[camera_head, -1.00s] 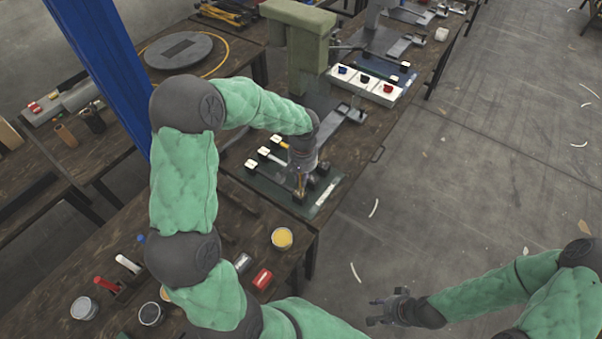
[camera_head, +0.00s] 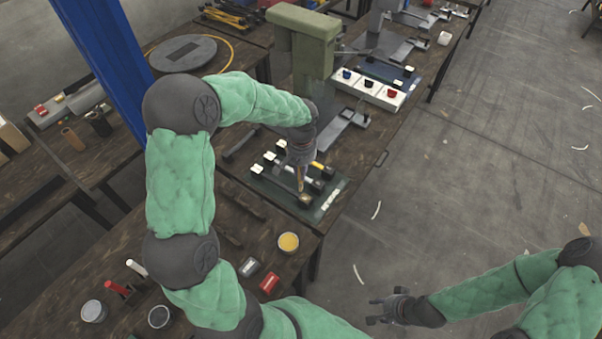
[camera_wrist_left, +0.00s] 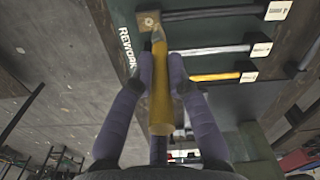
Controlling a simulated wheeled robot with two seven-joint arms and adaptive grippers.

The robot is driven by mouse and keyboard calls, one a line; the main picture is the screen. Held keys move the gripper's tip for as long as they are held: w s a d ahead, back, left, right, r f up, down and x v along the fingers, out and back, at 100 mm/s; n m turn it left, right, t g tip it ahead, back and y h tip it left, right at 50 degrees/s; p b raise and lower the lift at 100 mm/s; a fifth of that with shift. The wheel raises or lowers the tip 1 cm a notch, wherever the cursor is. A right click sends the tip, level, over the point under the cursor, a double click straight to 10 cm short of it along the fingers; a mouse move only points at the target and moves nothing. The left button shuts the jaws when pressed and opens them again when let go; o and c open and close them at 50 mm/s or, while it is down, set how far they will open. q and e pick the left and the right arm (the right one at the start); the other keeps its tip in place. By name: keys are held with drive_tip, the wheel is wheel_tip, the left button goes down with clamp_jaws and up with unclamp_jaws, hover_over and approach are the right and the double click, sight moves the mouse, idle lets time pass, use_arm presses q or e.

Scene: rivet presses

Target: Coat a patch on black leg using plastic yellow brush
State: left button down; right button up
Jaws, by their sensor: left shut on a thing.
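My left gripper (camera_head: 301,166) is shut on the yellow brush (camera_wrist_left: 160,95), which points down over the green board (camera_head: 328,205). In the left wrist view the fingers (camera_wrist_left: 160,75) close around its handle. The black leg (camera_wrist_left: 210,13) lies on the board, the nearest leg to the word REWORK. It has a square end block (camera_wrist_left: 148,20) with a brownish round mark. The brush tip is right at this block; I cannot tell whether it touches. A grey leg (camera_wrist_left: 212,50) and a yellow leg (camera_wrist_left: 215,77) lie beside it. My right gripper (camera_head: 388,307) is open and empty over the floor.
A green press (camera_head: 303,50) and a white panel with coloured knobs (camera_head: 367,87) stand beyond the board. The floor on the right is mostly clear.

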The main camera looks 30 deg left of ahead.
use_arm(q)
drive_tip(key=shift+w+a+r+p, duration=0.15)
drive_tip(key=shift+r+p, duration=0.35)
drive_tip(key=shift+r, duration=0.35)
drive_tip(key=shift+r+p, duration=0.75)
drive_tip(key=shift+r, duration=0.4)
